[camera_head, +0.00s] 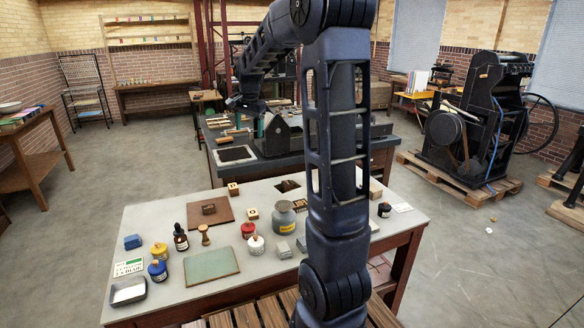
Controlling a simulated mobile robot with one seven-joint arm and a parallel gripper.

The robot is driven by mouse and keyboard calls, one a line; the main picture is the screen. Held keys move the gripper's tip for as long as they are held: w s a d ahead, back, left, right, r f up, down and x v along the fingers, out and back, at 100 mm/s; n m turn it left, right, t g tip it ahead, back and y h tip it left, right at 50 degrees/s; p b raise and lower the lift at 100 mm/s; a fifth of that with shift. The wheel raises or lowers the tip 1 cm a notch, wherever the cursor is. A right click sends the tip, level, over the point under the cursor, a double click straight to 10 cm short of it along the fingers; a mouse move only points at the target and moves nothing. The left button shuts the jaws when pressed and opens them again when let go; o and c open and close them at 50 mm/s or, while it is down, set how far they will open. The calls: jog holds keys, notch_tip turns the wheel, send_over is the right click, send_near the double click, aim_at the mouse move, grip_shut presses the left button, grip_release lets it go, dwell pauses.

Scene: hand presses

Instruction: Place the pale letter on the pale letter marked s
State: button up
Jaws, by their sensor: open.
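A small pale wooden block with a dark mark (233,189) stands at the back of the grey table, behind the brown board. A second pale block with a dark mark (252,214) stands nearer, to the right of that board. Both look like letter blocks, but their marks are too small to read, so I cannot tell which is s. They stand apart. My gripper (246,106) is at the far end of my arm, high above and beyond the blocks in the picture. It is small and dark here, open, and holds nothing that I can see.
The grey table (180,292) also bears a brown board (222,204), a green plate (211,265), a grey jar (284,222), a dark dropper bottle (181,240), several ink pots and a metal tray (128,291). My arm hides part of the table's right side.

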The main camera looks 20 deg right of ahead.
jog(key=s+d+r+n+t, duration=0.1)
jog(key=s+r+n, duration=0.15)
jog(key=s, duration=0.75)
jog(key=s+d+r+n, duration=0.1)
jog(key=s+n, duration=0.2)
jog(key=s, duration=0.6)
jog(key=s+f+n, duration=0.2)
jog(key=s, duration=0.6)
jog(key=s+f+n+t, duration=0.1)
jog(key=s+f+n, duration=0.1)
jog(key=s, duration=0.6)
jog(key=shift+d+f, duration=0.25)
